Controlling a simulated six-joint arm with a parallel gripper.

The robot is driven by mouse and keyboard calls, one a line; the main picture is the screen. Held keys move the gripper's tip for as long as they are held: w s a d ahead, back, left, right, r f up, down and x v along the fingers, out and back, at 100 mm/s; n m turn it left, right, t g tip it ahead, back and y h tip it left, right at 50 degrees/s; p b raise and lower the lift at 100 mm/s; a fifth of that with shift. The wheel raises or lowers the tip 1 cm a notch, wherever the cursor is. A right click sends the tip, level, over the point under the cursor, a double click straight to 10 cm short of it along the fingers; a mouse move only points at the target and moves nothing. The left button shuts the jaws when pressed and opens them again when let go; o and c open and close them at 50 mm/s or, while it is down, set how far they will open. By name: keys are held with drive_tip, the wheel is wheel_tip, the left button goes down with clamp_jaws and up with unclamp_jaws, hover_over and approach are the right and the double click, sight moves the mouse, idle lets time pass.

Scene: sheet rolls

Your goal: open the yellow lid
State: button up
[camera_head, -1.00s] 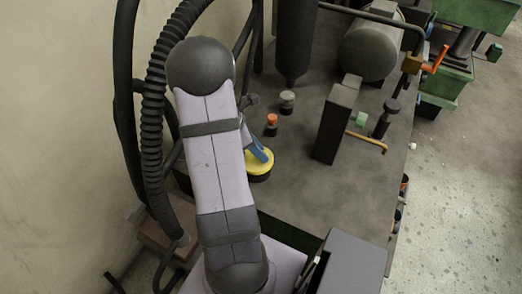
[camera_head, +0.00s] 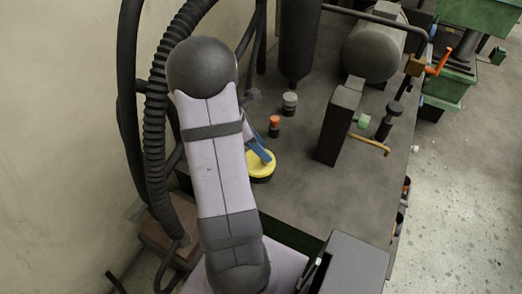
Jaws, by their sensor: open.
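The round yellow lid (camera_head: 262,168) sits on a dark low round base on the grey bench, just right of my arm. My arm's pale upper link covers the area left of it. Blue parts that look like the end of my gripper (camera_head: 260,152) show beside the link, over the back edge of the lid. My gripper is open; most of it is hidden behind my arm. I cannot tell whether it touches the lid.
An orange-capped small jar (camera_head: 274,124) and a grey-capped jar (camera_head: 289,103) stand behind the lid. A dark upright block (camera_head: 337,125) with a brass-coloured rod stands to the right. A dark cylinder (camera_head: 298,45) hangs behind. Bench between lid and block is clear.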

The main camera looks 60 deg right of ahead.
wheel_tip(320, 180, up, 8)
drive_tip(key=shift+b, duration=0.3)
drive_tip(key=shift+r, duration=0.1)
idle(0.4)
